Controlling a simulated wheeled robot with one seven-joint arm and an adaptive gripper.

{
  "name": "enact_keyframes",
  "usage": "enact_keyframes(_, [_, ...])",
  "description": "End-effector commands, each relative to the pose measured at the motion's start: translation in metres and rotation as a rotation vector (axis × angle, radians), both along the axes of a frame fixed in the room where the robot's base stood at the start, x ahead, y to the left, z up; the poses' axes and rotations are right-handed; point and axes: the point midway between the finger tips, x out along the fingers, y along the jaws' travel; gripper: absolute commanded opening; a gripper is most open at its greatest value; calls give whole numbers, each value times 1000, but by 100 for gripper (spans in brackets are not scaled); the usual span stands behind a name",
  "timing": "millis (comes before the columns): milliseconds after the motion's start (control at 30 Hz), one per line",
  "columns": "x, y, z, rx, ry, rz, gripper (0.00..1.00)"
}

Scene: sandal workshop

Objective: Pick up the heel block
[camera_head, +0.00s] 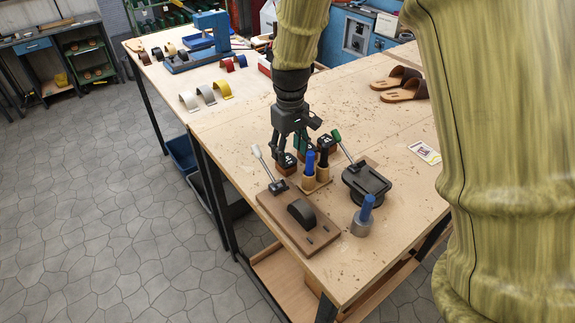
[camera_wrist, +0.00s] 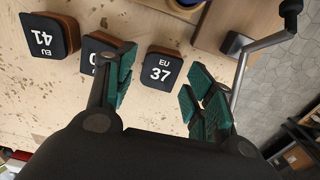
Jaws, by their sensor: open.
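Several dark-topped heel blocks with wooden-brown sides stand on the table. In the wrist view, the block marked EU 37 (camera_wrist: 161,68) lies between and just beyond my fingertips. A partly hidden block (camera_wrist: 92,62) is behind my left finger, and the block marked EU 41 (camera_wrist: 50,35) is at the upper left. My gripper (camera_wrist: 163,92) is open and empty, with green finger pads. In the head view, my gripper (camera_head: 291,150) points down just above the blocks, with one block (camera_head: 286,164) under it and another (camera_head: 327,142) to its right.
A clamp fixture (camera_head: 299,222) with a lever is in front. Blue- and dark-handled tools stand in a wooden holder (camera_head: 316,184). A black press (camera_head: 365,184) and a blue-handled tool (camera_head: 363,219) are to the right. Sandals (camera_head: 403,85) lie farther back.

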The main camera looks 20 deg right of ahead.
Motion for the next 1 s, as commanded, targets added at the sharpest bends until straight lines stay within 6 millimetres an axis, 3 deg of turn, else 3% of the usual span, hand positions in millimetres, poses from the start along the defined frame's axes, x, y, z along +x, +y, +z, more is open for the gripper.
enact_keyframes(433, [5, 4, -41, -1, 2, -2, 54])
enact_keyframes(800, [5, 4, -47, 0, 0, -2, 54])
enact_keyframes(1000, [5, 4, -47, 0, 1, -2, 19])
